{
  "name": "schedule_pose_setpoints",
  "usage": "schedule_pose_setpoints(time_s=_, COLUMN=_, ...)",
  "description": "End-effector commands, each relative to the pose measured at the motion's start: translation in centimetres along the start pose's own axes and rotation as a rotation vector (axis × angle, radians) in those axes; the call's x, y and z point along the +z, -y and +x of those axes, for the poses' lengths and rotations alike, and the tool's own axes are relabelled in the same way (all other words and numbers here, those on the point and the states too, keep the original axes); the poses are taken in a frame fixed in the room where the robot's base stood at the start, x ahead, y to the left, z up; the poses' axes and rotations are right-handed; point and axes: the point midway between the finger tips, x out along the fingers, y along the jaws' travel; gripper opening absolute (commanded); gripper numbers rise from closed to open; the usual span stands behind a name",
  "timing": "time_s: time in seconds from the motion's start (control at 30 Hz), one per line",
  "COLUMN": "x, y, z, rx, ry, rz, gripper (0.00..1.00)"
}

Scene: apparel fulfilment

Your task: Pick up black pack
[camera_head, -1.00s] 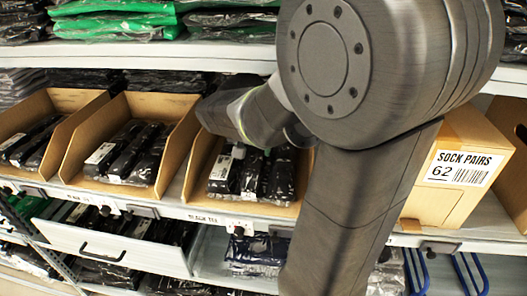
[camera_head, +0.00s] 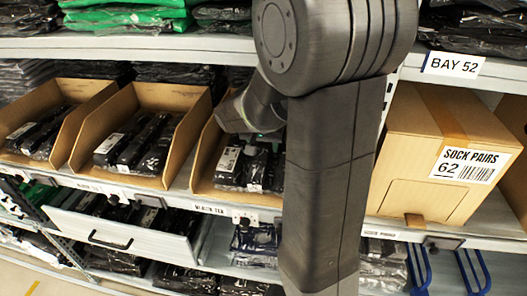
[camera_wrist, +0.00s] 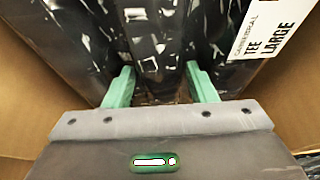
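Black packs in clear film (camera_head: 239,168) lie side by side in an open cardboard bin (camera_head: 196,175) on the middle shelf, behind my arm. In the wrist view, several glossy black packs (camera_wrist: 150,42) fill the bin ahead. The right one has a white label (camera_wrist: 273,28) reading "TEE LARGE". My gripper (camera_wrist: 160,86) is open, with one green finger on each side of the middle pack's near end. I cannot tell whether the fingers touch it. In the head view my arm hides most of the gripper and the bin's right part.
Two similar bins of black packs (camera_head: 137,142) stand to the left. A closed "SOCK PAIRS 62" carton (camera_head: 410,160) stands to the right. The bin's cardboard walls (camera_wrist: 30,75) flank my gripper closely. A shelf with bagged garments (camera_head: 120,20) runs above.

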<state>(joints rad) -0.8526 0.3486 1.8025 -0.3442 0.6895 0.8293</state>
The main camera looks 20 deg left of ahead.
Motion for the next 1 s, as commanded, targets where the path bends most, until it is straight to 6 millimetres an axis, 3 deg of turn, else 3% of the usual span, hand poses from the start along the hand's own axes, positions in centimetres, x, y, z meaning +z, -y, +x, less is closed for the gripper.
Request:
schedule_pose_setpoints(time_s=0.03, x=0.0, y=0.0, z=0.0, rx=0.000, ry=0.000, rz=0.000, gripper=0.41)
schedule_pose_setpoints(time_s=0.17, x=0.0, y=0.0, z=0.0, rx=0.000, ry=0.000, rz=0.000, gripper=0.15)
schedule_pose_setpoints(time_s=0.2, x=0.0, y=0.0, z=0.0, rx=0.000, ry=-0.001, rz=0.000, gripper=0.14)
schedule_pose_setpoints(time_s=0.57, x=-0.3, y=0.0, z=-0.6, rx=-0.001, ry=-0.002, rz=0.001, gripper=0.14)
schedule_pose_setpoints(time_s=0.8, x=-1.6, y=0.1, z=-3.6, rx=-0.004, ry=-0.006, rz=0.002, gripper=0.14)
schedule_pose_setpoints(time_s=1.0, x=3.0, y=0.1, z=-4.9, rx=-0.004, ry=-0.003, rz=-0.005, gripper=0.14)
